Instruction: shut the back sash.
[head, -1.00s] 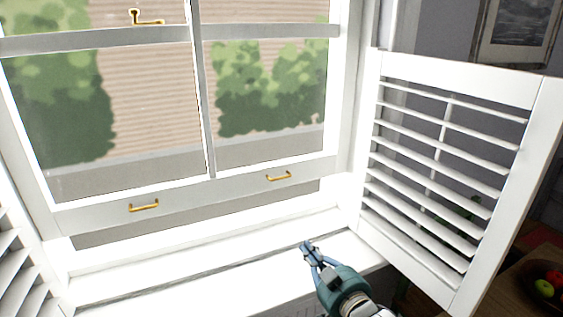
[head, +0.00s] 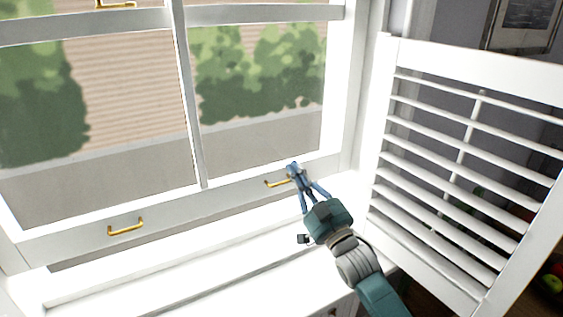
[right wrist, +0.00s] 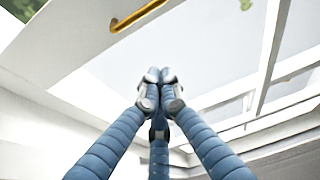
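The lower sash (head: 190,210) of the white window is raised a little, with a narrow grey gap under its bottom rail. Two brass handles sit on that rail, a left handle (head: 125,227) and a right handle (head: 278,183). My right gripper (head: 294,168) is in front of the rail at the right handle, its fingertips just right of it in the head view. The right wrist view shows its blue fingertips (right wrist: 158,76) together and empty, with a brass handle (right wrist: 137,16) beyond them, apart. My left gripper is not in view.
An open louvred shutter (head: 455,165) stands close on the right of my right arm. The white sill (head: 190,265) below the sash is clear. A brass piece (head: 115,3) shows on the window at the top. Fruit (head: 552,283) lies at the far right edge.

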